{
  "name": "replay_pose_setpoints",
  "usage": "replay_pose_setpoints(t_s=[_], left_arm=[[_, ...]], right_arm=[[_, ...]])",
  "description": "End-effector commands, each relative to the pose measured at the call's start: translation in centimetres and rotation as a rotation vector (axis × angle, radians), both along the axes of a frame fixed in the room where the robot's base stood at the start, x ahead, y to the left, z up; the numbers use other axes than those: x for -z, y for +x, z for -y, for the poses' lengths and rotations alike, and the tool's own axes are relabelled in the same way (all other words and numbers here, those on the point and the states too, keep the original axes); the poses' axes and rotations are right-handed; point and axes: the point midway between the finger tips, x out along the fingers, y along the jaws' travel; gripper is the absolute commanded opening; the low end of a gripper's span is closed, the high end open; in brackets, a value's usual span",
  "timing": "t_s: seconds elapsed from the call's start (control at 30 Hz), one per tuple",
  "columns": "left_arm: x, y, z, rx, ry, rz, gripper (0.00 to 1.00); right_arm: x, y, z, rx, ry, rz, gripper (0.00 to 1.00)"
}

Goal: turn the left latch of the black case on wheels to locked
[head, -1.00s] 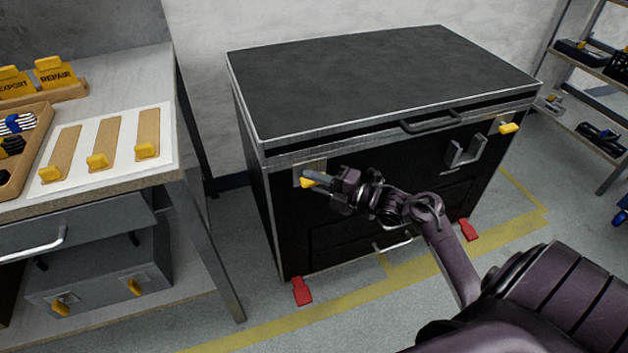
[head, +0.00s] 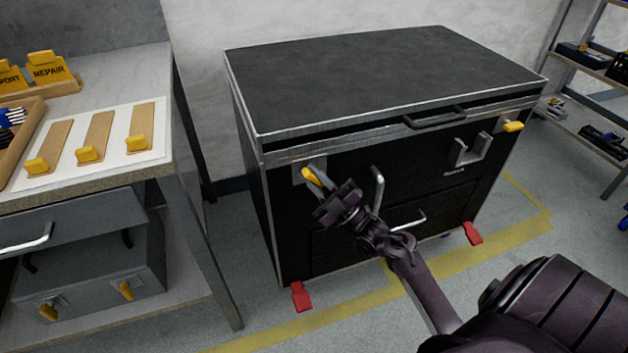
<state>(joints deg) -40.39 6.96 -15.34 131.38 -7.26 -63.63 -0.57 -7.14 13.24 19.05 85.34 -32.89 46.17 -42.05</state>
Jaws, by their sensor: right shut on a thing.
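The black case on wheels (head: 345,180) stands against the wall with its lid down. Its left latch (head: 311,176) is a yellow handle on a small metal plate near the upper left of the front. The handle now slants, its upper end to the left. My right gripper (head: 322,185) is shut on the left latch and partly covers it. The case's right latch (head: 513,126) is yellow and lies roughly level at the upper right corner. My left gripper is not in view.
A dark handle (head: 435,118) sits on the lid's front edge, and a metal bracket (head: 470,151) is on the front. Red pedals (head: 301,296) stick out at the case's foot. A workbench (head: 90,183) stands at left and shelves (head: 590,90) at right.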

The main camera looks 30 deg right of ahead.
Motion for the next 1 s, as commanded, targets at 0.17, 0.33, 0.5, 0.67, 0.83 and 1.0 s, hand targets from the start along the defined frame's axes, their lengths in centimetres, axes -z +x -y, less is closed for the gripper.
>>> replay_pose_setpoints(t_s=[0.17, 0.33, 0.5, 0.67, 0.83, 1.0], left_arm=[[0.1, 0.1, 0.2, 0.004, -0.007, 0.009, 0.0], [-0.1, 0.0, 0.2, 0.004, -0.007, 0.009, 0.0], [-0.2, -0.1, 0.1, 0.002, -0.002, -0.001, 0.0], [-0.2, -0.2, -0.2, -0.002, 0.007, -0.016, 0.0], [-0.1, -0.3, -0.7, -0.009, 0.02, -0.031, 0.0], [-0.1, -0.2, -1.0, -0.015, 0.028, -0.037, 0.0]], right_arm=[[0.2, 0.0, -0.1, 0.001, 0.17, 0.037, 0.0], [0.1, 0.0, -0.1, 0.002, 0.325, 0.074, 0.0], [0.1, 0.0, -0.1, 0.001, 0.465, 0.108, 0.0], [0.1, 0.0, -0.1, 0.001, 0.575, 0.134, 0.0], [0.1, 0.0, -0.1, 0.001, 0.658, 0.153, 0.0], [0.1, 0.0, 0.0, 0.0, 0.708, 0.166, 0.0]])
